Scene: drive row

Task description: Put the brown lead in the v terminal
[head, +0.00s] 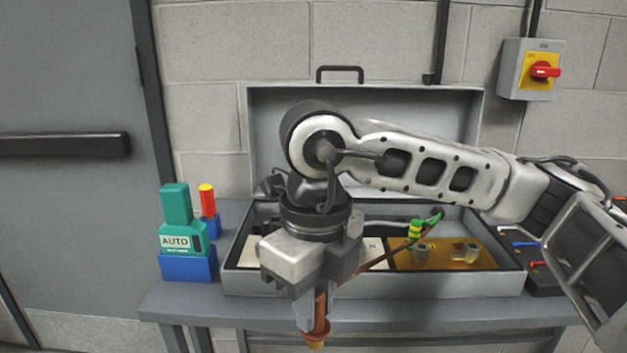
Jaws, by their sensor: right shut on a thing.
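My right gripper (314,300) hangs in front of the open grey case (480,286), pointing down. It is shut on the orange-brown plug (319,325) of the brown lead, with the tip pointing down. The plug is in front of the case's front wall, not inside the case. The lead's brown cable (378,262) runs up and right from the gripper into the case. No terminal marked V is readable; the gripper and wrist hide the left and middle of the case. My left gripper is not in view.
A gold panel (450,264) with metal posts lies in the case, with a green-and-yellow lead (416,230) above it. A green AUTO unit (176,236) in a blue holder stands left. A dark tray (545,280) is right. The bench (200,304) front strip is clear.

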